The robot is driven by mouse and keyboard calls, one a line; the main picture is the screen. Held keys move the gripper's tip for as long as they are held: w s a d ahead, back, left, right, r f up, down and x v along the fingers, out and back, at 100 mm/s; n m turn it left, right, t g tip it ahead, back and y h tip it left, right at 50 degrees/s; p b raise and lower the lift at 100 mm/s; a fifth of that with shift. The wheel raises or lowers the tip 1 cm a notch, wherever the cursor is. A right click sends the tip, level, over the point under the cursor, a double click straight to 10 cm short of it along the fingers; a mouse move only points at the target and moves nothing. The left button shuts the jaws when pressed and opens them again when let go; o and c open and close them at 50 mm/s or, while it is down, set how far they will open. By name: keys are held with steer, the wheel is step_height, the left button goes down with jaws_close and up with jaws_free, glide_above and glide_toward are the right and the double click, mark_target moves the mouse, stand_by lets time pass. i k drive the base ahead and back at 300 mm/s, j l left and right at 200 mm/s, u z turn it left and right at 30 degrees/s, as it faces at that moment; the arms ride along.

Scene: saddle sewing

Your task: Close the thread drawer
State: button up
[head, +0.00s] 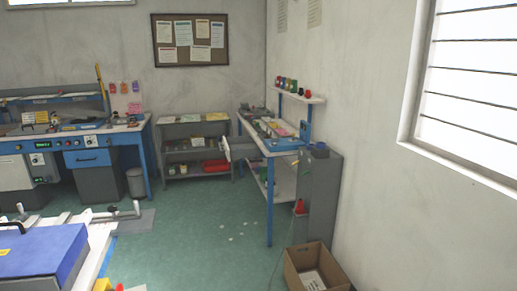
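A grey drawer (240,148) sticks out to the left from under the top of the blue-framed bench (269,190) by the right wall. It looks pulled open, and I cannot see what is inside it. Coloured thread spools (291,85) stand in a row on the small wall shelf (301,97) above this bench. Another drawer, with a blue front (87,158), is under the left workbench and looks shut. No label shows which is the thread drawer. My gripper is not in view.
An open cardboard box (312,270) and a grey cabinet (319,200) stand at the right. A low grey shelf unit (196,147) is at the back wall. A white table with a blue case (45,262) fills the lower left. The green floor (205,235) between is mostly clear.

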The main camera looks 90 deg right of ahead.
mark_target(230, 144)
steer(key=l+z, duration=0.25)
steer(key=z, duration=0.15)
steer(key=l+z, duration=0.25)
steer(key=z, duration=0.2)
steer(key=j+z, duration=0.2)
steer(key=z, duration=0.3)
steer(key=k+j+z, duration=0.15)
steer(key=z, duration=0.3)
steer(key=k+j+z, duration=0.1)
steer(key=z, duration=0.4)
steer(key=k+j+z, duration=0.1)
steer(key=z, duration=0.35)
steer(key=i+l, duration=0.25)
steer(key=i, duration=0.2)
steer(key=i+l+u, duration=0.1)
steer(key=i+l, duration=0.15)
steer(key=i, duration=0.15)
steer(key=i+l, duration=0.3)
steer(key=i, duration=0.15)
steer(key=i+u, duration=0.25)
steer(key=i, duration=0.5)
steer(key=i+l+u, duration=0.1)
steer(key=i+u, duration=0.2)
steer(key=i, duration=0.4)
steer(key=i+z, duration=0.1)
steer(key=i, duration=0.65)
steer(key=i+j, duration=0.2)
steer(key=i, duration=0.55)
steer(key=l+z, duration=0.05)
